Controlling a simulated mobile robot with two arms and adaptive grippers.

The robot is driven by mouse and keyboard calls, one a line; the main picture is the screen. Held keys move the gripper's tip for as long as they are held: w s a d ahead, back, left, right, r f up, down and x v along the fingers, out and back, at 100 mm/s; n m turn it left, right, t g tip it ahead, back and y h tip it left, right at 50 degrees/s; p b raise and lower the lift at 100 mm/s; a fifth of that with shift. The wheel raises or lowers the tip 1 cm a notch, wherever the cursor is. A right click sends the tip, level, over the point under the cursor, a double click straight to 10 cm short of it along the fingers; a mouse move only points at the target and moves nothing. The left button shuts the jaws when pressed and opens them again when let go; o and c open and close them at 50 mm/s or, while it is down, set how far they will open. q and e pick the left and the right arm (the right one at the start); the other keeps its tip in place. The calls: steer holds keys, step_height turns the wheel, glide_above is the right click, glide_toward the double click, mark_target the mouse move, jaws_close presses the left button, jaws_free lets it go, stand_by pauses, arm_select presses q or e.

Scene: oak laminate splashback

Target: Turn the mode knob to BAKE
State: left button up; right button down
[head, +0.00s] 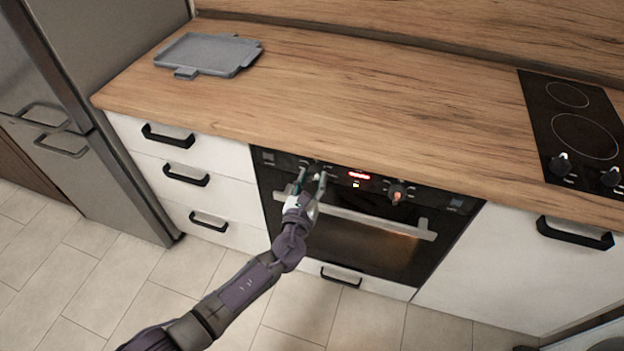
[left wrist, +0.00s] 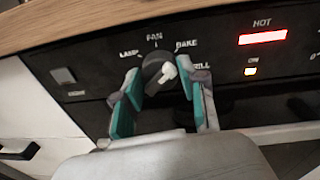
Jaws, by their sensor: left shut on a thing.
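The mode knob (left wrist: 157,70) is a dark round knob with a white raised bar, on the black oven panel. Around it are the labels LAMP at left, FAN at top, BAKE at upper right and GRILL at right, partly covered. The bar slants toward the upper right; I cannot tell exactly which label it marks. My left gripper (head: 312,181) reaches the panel and hides most of the knob in the head view. In the left wrist view the teal-padded fingers of this gripper (left wrist: 160,95) are shut on the knob, one on each side. My right gripper is not in view.
A red HOT display (left wrist: 263,37) and a small lit lamp (left wrist: 251,71) sit right of the knob. A second knob (head: 397,193) is farther right. The oven handle (head: 372,217) runs below the panel. The wooden worktop (head: 330,90) overhangs above; a grey tray (head: 207,53) lies on it.

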arm_select(q)
steer(key=shift+s+f, duration=0.1)
steer(key=shift+f, duration=0.05)
steer(key=o, duration=1.2)
steer(key=shift+c, duration=0.2)
steer(key=v, duration=1.2)
